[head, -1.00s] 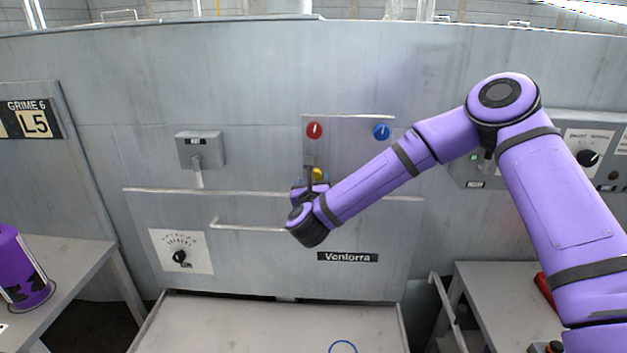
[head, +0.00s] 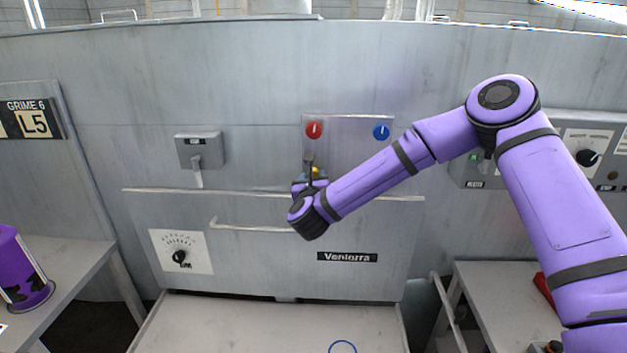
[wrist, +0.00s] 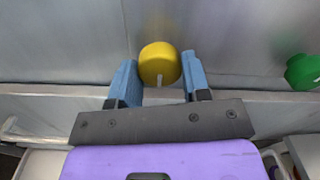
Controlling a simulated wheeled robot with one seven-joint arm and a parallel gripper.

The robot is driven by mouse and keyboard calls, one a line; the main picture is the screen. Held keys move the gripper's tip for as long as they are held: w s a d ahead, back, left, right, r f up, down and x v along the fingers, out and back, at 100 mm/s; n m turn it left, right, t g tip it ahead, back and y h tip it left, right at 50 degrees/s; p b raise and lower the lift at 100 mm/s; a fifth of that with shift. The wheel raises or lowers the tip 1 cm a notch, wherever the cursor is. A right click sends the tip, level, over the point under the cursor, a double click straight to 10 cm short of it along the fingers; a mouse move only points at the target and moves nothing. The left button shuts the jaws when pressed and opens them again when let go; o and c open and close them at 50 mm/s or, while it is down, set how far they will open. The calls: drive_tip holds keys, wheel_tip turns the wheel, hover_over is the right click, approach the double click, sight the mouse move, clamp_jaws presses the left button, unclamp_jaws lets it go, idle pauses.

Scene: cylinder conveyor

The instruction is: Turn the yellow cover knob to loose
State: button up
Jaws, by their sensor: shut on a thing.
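The yellow cover knob (wrist: 160,62) is on the grey metal panel. In the wrist view it sits between the two blue fingers of my gripper (wrist: 161,78), which is shut on it. A short pale mark shows at the lower middle of the knob's face, pointing down in that view. In the head view, only a small part of the yellow knob (head: 316,171) shows above my wrist, and my gripper (head: 312,176) mostly hides it.
A red knob (head: 314,130) and a blue knob (head: 381,132) are above on the same panel. A green knob (wrist: 303,72) is right of my gripper in the wrist view. A ledge (head: 150,191) and a bar handle (head: 245,227) run below.

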drive_tip(key=shift+n, duration=0.3)
drive_tip(key=shift+s+n, duration=0.1)
drive_tip(key=shift+n, duration=17.1)
drive_tip(key=shift+f, duration=0.1)
